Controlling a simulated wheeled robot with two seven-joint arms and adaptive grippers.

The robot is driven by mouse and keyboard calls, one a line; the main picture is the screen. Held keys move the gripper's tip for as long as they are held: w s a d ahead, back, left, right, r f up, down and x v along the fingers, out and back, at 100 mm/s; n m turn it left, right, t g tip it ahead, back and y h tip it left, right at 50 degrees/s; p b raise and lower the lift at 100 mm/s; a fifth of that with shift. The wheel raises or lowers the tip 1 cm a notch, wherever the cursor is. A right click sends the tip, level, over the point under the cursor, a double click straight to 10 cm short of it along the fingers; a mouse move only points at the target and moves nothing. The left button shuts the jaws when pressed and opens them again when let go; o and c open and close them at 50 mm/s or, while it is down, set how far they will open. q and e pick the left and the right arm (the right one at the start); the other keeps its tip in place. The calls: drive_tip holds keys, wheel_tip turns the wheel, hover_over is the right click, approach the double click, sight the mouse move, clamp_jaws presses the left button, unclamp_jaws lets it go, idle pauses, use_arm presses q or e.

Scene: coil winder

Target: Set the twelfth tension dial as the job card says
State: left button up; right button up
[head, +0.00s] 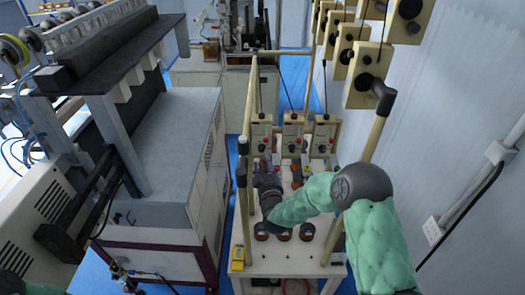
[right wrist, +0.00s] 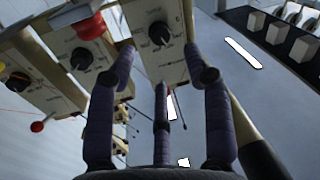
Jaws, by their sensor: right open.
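My right gripper (head: 268,182) reaches over the bench from the right in the head view, beside the small cream dial panels. In the right wrist view its dark purple fingers (right wrist: 163,72) are spread and empty. Beyond them, a black tension dial (right wrist: 160,34) with a white pointer sits on a cream panel, apart from the fingers. A second dial (right wrist: 81,58) and a third dial (right wrist: 18,82) show on panels to the left. I cannot tell which is the twelfth, and the scale marks are too small to read. I cannot make out the job card.
Cream boxes with black knobs (head: 369,76) hang along the upper right on wooden posts. Several dark spools (head: 283,234) and a yellow device (head: 238,258) stand on the bench. A large grey machine cabinet (head: 180,130) fills the left, with a blue floor gap between.

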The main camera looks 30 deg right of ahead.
sight(262, 150)
drive_tip(key=p+x, duration=0.1)
drive_tip(key=x, duration=0.5)
drive_tip(key=shift+w+d+f, duration=0.1)
drive_tip(key=shift+w, duration=0.15)
clamp_jaws()
